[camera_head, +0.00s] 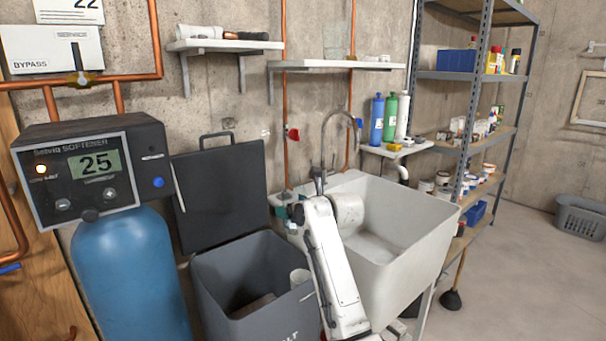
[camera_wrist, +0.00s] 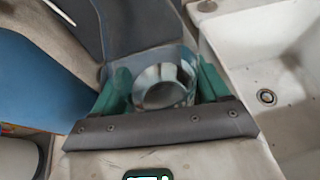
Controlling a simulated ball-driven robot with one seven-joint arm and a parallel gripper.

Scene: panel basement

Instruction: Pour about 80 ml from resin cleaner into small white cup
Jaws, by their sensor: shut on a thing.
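My gripper (camera_head: 291,213) is at the left rim of the white sink, beside the open dark grey bin. In the wrist view its teal fingers (camera_wrist: 163,88) are shut on a pale, round container (camera_wrist: 163,80) with a round rim. Its label does not show, and I cannot tell whether it is the resin cleaner. My forearm and hand hide most of it in the head view. I cannot make out the small white cup for certain in either view.
The sink (camera_head: 405,262) has a curved faucet (camera_head: 338,116) behind it. The bin (camera_head: 240,275) has its lid (camera_head: 215,195) upright. A blue tank (camera_head: 130,270) stands left. Blue (camera_head: 377,120), green (camera_head: 390,120) and white (camera_head: 403,116) bottles stand on a small shelf behind the sink.

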